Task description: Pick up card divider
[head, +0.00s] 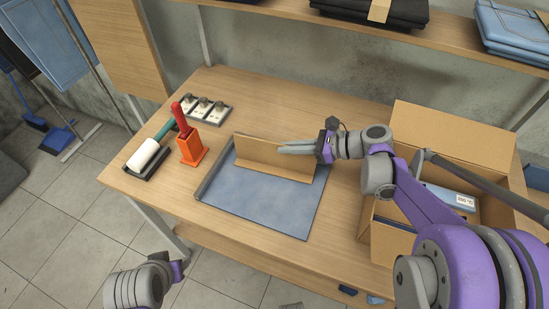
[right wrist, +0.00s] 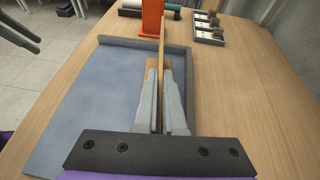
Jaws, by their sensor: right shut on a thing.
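The card divider (head: 268,158) is a long tan board standing on edge on the blue-grey mat near the mat's back side. In the right wrist view the divider (right wrist: 161,42) runs away from me, seen end-on. My right gripper (head: 284,148) is shut on the right part of the divider, one finger on each side; its fingers (right wrist: 165,98) also show in the right wrist view. The divider's lower edge is at or very near the mat; I cannot tell whether they touch.
The blue mat (head: 262,208) has a raised left edge. To its left stand an orange holder (head: 191,150) with a red handle, a lint roller (head: 143,155) and a tray of metal knobs (head: 205,109). An open cardboard box (head: 378,238) stands at the right. A shelf (head: 440,38) with folded clothes hangs above.

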